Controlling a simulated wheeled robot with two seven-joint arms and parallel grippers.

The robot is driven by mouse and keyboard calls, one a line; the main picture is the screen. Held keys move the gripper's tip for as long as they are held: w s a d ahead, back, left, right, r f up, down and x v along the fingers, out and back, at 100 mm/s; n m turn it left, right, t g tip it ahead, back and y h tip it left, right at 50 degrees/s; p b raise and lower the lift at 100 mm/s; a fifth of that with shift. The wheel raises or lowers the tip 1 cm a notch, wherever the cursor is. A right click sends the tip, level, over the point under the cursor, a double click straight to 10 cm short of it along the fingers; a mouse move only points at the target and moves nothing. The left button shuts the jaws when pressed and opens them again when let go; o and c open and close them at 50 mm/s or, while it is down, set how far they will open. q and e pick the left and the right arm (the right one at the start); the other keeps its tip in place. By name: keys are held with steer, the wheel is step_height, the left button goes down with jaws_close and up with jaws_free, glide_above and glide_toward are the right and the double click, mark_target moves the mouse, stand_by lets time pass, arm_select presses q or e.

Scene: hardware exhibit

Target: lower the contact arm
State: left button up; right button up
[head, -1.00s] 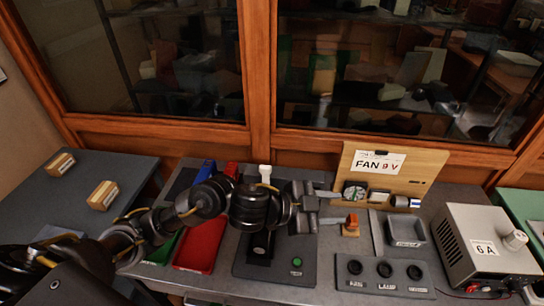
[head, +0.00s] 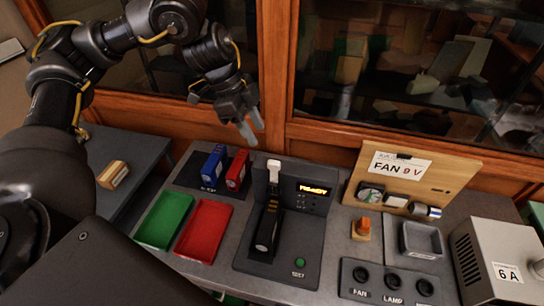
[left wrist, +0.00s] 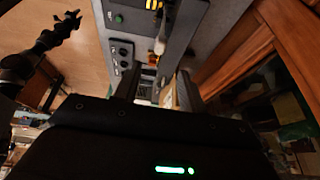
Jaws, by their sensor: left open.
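The tester panel (head: 310,235) has a lit display reading "READY" and a green button (head: 300,262). Its contact arm (head: 273,170), with a white grip, stands up at the back of a black cradle (head: 266,228). At that view's left edge is what looks like my right gripper (left wrist: 68,22), too small to judge.
Blue (head: 213,165) and red (head: 236,170) blocks stand in a rack left of the panel. A green tray (head: 165,220) and a red tray (head: 204,230) lie before them. A "FAN 9 V" board (head: 425,175) and a 6 A box (head: 490,255) are right. Window frames rise behind.

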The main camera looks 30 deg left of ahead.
mark_target(273, 162)
arm_select(q)
steer(key=p+x, duration=0.2)
steer(key=x, duration=0.9)
steer(key=shift+d+r+p, duration=0.1)
steer(key=shift+p, duration=0.25)
jaws_close()
